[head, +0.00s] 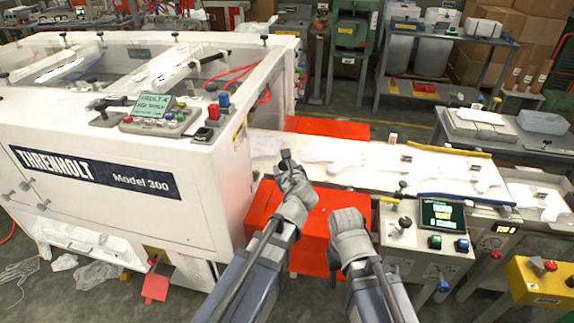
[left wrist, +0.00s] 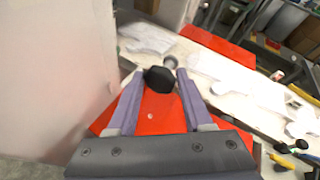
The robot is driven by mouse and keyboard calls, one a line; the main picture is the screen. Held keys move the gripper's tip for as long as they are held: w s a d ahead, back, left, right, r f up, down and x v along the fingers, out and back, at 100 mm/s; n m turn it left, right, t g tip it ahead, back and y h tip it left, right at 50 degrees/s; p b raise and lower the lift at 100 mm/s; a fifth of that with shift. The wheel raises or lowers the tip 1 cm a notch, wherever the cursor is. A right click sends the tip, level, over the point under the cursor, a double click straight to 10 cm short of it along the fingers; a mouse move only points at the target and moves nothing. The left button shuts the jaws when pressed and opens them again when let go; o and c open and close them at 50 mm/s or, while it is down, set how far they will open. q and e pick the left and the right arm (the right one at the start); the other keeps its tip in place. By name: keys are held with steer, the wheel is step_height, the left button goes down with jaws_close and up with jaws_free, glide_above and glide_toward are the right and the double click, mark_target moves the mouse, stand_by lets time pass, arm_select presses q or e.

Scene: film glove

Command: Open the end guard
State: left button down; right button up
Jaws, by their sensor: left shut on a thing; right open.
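My left gripper (head: 290,172) is shut on this knob, above the guard. My right gripper (head: 347,220) is open, over the right side of the guard, holding nothing I can see.
The white machine (head: 215,185) stands close on the left. Pale film gloves lie along the conveyor (head: 350,155) beyond the guard. A second red panel (head: 327,128) is on the conveyor's far side. A control box with a screen (head: 440,214) stands close right of my right gripper.

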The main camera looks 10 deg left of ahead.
arm_select(q)
steer(key=shift+s+a, duration=0.2)
steer(key=shift+a, duration=0.25)
steer(key=c, duration=0.7)
jaws_free()
steer(key=o, duration=0.3)
steer(key=shift+a, duration=0.2)
steer(key=shift+d, duration=0.1)
arm_select(e)
steer(key=shift+a, duration=0.2)
arm_select(q)
steer(key=shift+d, duration=0.1)
arm_select(e)
steer(key=shift+r, duration=0.1)
